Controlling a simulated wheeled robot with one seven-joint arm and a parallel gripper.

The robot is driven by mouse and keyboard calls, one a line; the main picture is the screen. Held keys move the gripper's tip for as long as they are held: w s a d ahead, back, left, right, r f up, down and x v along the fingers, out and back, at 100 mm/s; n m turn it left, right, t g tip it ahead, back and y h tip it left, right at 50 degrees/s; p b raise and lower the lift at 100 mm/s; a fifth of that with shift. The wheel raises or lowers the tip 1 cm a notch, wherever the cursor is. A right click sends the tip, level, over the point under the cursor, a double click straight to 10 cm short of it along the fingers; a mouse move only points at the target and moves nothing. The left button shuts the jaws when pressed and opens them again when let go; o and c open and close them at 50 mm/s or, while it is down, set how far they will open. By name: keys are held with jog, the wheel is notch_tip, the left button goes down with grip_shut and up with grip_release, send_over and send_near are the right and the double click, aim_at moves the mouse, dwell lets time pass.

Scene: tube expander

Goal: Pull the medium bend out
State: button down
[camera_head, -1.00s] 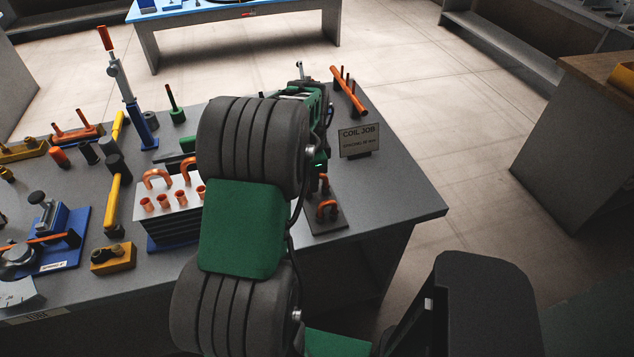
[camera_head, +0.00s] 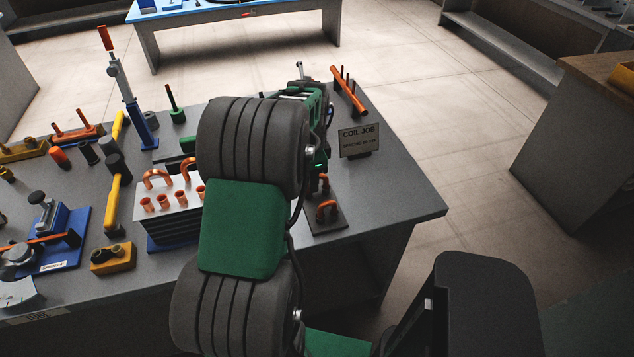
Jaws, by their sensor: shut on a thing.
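A small dark stand (camera_head: 340,226) at the table's right front carries copper U-bends. The front bend (camera_head: 327,209) stands in clear view. Another copper bend (camera_head: 324,184) stands behind it, partly covered. My gripper (camera_head: 318,170) is only partly in view behind my large arm link, just above and behind the stand. It is shut on a copper bend there, but its fingertips and the hold are mostly hidden. I cannot tell from this view which bend is the medium one.
A finned coil block (camera_head: 170,222) with copper bends and open tube ends stands left of my arm. A "COIL JOB" sign (camera_head: 359,141) stands right of my gripper. The table's right front corner is clear.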

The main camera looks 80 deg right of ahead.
jog(key=shift+r+p, duration=0.45)
jog(key=shift+r, duration=0.25)
dwell(0.4)
jog(key=shift+r+p, duration=2.65)
jog(key=shift+r, duration=1.45)
